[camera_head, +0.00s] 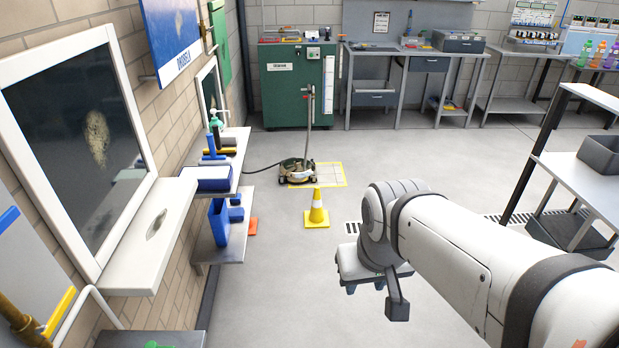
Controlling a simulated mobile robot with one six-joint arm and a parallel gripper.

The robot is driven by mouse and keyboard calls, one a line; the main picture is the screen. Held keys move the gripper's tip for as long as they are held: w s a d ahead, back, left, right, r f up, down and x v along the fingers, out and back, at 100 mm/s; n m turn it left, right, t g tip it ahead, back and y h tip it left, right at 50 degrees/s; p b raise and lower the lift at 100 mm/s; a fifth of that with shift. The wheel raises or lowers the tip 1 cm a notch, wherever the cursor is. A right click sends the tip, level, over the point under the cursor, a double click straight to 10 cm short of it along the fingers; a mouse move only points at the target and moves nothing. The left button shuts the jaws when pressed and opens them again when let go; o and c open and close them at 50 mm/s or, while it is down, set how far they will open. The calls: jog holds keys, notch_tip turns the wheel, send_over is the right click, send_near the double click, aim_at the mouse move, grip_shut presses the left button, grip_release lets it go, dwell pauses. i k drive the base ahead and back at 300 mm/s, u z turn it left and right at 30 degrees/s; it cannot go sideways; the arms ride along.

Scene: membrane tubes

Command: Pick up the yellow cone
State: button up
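The yellow cone (317,208) stands upright on the grey floor in the middle of the view.
A wheeled machine (298,170) with an upright handle stands behind the cone, on a yellow-outlined floor patch (332,176). Wall shelves (228,240) with blue items are at left. A rack (580,180) stands at right.

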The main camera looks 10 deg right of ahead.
aim_at(316, 218)
jog(key=z, duration=0.15)
jog(key=i, duration=3.05)
jog(key=z, duration=0.55)
jog(key=k, duration=0.9)
jog(key=z, duration=0.1)
jog(key=i, duration=0.65)
jog(key=u, duration=0.05)
